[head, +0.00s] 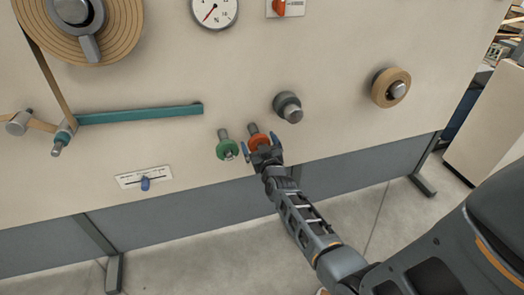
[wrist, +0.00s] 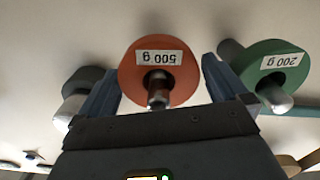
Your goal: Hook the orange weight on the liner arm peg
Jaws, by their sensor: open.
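The orange weight (head: 257,140) is a disc on a grey peg on the machine's pale front panel. In the wrist view the orange weight (wrist: 158,72) carries an upside-down "500 g" label, with a metal stub below. My gripper (head: 260,150) is open in front of it. In the wrist view the blue fingers of my gripper (wrist: 158,88) stand on either side of the disc, apart from it. The teal liner arm (head: 140,114) runs across the panel to the left, with a roller (head: 61,140) at its left end. I cannot make out a peg on it.
The green 200 g weight (head: 227,149) hangs on a peg just left of the orange one. A grey knob (head: 288,106) and a brown roll (head: 390,87) are on the panel to the right. A slider plate (head: 144,178) is at the lower left.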

